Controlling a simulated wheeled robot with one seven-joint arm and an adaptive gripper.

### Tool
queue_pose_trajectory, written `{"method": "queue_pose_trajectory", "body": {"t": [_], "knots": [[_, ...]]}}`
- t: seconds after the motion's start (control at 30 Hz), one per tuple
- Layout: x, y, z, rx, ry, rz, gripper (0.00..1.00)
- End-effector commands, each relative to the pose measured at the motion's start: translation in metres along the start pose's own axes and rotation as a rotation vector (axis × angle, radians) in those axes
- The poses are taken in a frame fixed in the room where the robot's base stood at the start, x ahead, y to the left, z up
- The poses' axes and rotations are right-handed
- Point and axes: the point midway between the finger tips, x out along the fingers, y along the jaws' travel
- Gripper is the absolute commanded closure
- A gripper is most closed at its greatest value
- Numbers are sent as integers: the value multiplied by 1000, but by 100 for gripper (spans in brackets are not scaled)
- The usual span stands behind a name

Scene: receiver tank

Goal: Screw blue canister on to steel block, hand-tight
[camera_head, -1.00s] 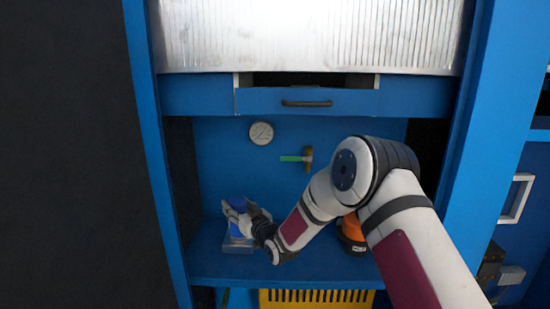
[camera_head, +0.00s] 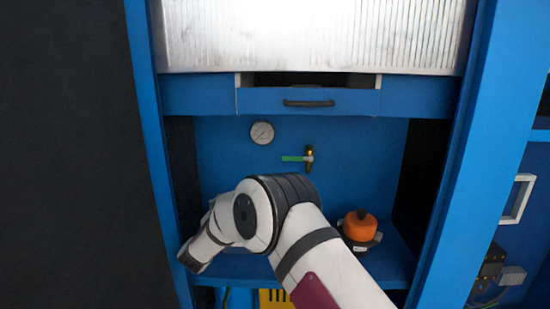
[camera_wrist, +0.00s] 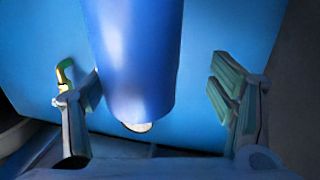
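The blue canister (camera_wrist: 137,60) fills the middle of the wrist view, with a small pale tip (camera_wrist: 137,126) at its near end. My gripper (camera_wrist: 157,85) is open, with one finger on each side of the canister. The left finger is at or very near the canister's edge, and contact is unclear. A wide gap shows between the canister and the right finger. In the head view my arm hides the gripper, the canister and the steel block. I cannot see whether the canister and block touch.
An orange-topped dark object (camera_head: 359,226) stands on the right of the blue shelf (camera_head: 392,262). A gauge (camera_head: 262,133) and a green-handled tool (camera_head: 298,158) are on the back panel. A drawer (camera_head: 307,102) is above. Cabinet posts bound both sides.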

Motion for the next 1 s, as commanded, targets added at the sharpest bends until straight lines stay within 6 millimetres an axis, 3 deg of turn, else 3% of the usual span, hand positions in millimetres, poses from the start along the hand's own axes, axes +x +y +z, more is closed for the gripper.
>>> {"method": "queue_pose_trajectory", "body": {"t": [0.03, 0.77, 1.0], "knots": [[-4, -8, -4, 4, 4, -15, 28], [-2, -3, -1, 1, 2, -9, 28], [-4, 2, -1, -4, -1, -219, 28]]}}
